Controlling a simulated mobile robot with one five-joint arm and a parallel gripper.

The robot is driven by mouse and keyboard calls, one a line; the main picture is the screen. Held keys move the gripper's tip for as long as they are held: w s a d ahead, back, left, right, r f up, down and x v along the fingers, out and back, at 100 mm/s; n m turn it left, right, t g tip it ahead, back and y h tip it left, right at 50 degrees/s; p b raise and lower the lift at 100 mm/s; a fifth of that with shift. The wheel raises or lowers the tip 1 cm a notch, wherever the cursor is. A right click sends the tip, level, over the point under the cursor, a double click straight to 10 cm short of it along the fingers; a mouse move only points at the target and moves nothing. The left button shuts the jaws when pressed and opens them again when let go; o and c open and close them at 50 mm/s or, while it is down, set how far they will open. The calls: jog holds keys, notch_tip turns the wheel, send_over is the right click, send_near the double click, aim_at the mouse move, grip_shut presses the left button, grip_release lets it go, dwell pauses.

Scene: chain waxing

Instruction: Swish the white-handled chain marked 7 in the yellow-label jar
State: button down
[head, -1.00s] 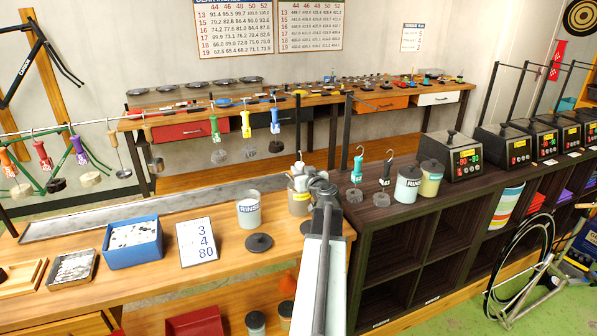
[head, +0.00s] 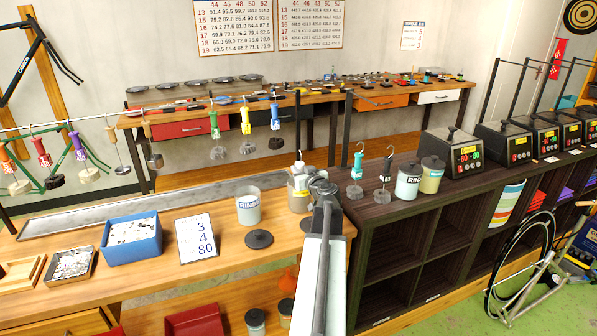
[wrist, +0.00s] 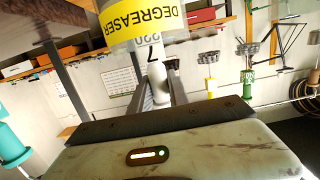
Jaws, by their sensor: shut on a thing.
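My gripper (wrist: 160,88) is shut on the white handle (wrist: 158,82) of a chain tool. In the head view, the same jar (head: 297,201) stands at the bench's right end, partly covered by my arm. The white handle (head: 298,168) rises just above it.
A RINSE jar (head: 249,208) stands left of it, with a dark lid (head: 259,239) in front. Teal (head: 357,166) and black-handled (head: 386,172) tools stand on the dark shelf beside more jars. Coloured-handled tools hang from the left rail.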

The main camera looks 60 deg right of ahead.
aim_at(300, 162)
notch_tip(300, 162, up, 4)
jog(key=p, duration=0.2)
jog(key=shift+f+p, duration=0.1)
jog(key=shift+p, duration=0.2)
jog(key=shift+f+b, duration=2.4)
notch_tip(300, 162, up, 16)
jog(key=p, duration=1.5)
jog(key=shift+f+p, duration=0.25)
jog(key=shift+p, duration=0.05)
jog(key=shift+f, duration=0.15)
jog(key=shift+f+b, duration=0.1)
jog(key=shift+b, duration=0.2)
